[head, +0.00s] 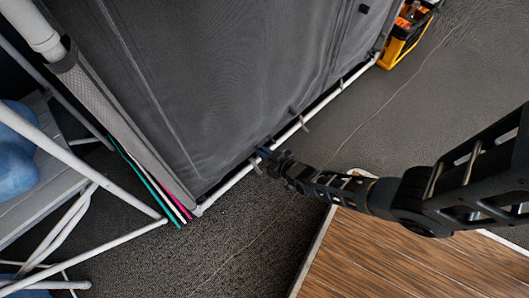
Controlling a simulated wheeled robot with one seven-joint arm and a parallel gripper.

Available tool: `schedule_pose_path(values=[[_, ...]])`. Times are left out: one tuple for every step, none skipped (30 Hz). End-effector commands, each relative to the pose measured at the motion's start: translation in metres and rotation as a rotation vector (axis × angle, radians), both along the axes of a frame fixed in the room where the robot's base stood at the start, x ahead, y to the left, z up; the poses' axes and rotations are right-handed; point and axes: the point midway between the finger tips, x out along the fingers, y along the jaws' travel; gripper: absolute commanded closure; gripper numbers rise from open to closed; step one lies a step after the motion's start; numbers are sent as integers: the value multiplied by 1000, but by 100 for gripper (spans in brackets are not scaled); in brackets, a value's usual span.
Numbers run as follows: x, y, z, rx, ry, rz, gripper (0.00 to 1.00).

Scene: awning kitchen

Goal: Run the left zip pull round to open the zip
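A dark grey fabric panel (230,70) fills the upper middle of the head view, on a pale tube frame. A thin seam line (150,85), possibly a zip, runs down its left part towards the lower corner. I cannot make out a zip pull. My gripper (262,153) is at the panel's lower edge, by the pale bottom tube (235,179). Its tips are small and dark against the fabric. I cannot tell whether they are open or shut, touch the fabric or hold anything.
Pale folding-frame legs (110,243) and a blue rounded object (15,150) are at the left. Green, white and pink strips (150,182) lie by the panel's lower left corner. A yellow and black crate (401,42) stands at upper right. Dark ground (240,245) is clear beside a wooden floor (390,265).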

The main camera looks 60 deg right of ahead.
Motion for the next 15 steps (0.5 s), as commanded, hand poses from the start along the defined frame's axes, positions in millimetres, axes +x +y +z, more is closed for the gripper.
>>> schedule_pose_path(values=[[0, 0, 0, 0, 0, 0, 96], [0, 0, 0, 0, 0, 0, 99], [0, 0, 0, 0, 0, 0, 100], [0, 0, 0, 0, 0, 0, 100], [0, 0, 0, 0, 0, 0, 100], [0, 0, 0, 0, 0, 0, 100], [0, 0, 0, 0, 0, 0, 100], [0, 0, 0, 0, 0, 0, 100], [0, 0, 0, 0, 0, 0, 100], [0, 0, 0, 0, 0, 0, 100], [0, 0, 0, 0, 0, 0, 100], [0, 0, 0, 0, 0, 0, 100], [0, 0, 0, 0, 0, 0, 100], [0, 0, 0, 0, 0, 0, 100], [0, 0, 0, 0, 1, 0, 100]])
